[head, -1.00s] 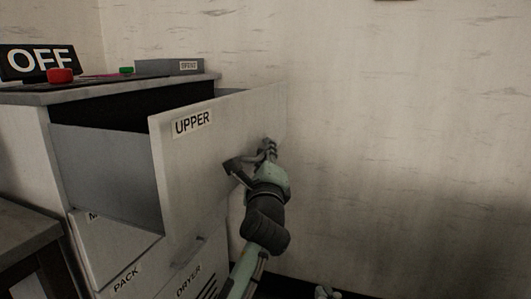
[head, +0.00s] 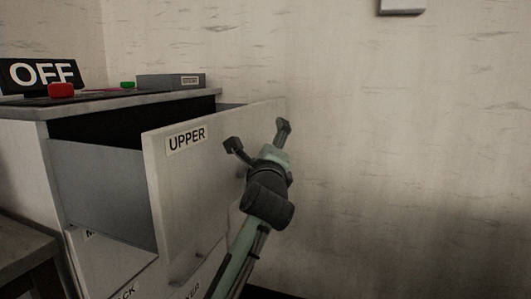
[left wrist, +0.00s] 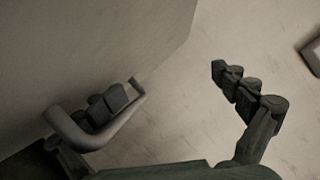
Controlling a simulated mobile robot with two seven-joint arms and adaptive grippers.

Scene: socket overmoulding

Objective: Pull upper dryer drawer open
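The upper dryer drawer (head: 215,165), labelled UPPER, stands well out of the cabinet, with its dark inside and grey side wall showing. My left gripper (head: 259,136) is at the right part of the drawer front, with its two fingers spread apart and nothing between them. In the left wrist view, the drawer handle (left wrist: 110,133) is a grey bent bar at lower left. One finger of my left gripper (left wrist: 168,84) shows within the handle's loop, between bar and drawer front; the other is well clear to the right. My right gripper is not in view.
On the cabinet top are an OFF sign (head: 38,75), a red button (head: 61,90), a green button (head: 128,85) and a grey tray (head: 170,81). A lower drawer handle (head: 190,272) is below. A table (head: 25,250) stands at left.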

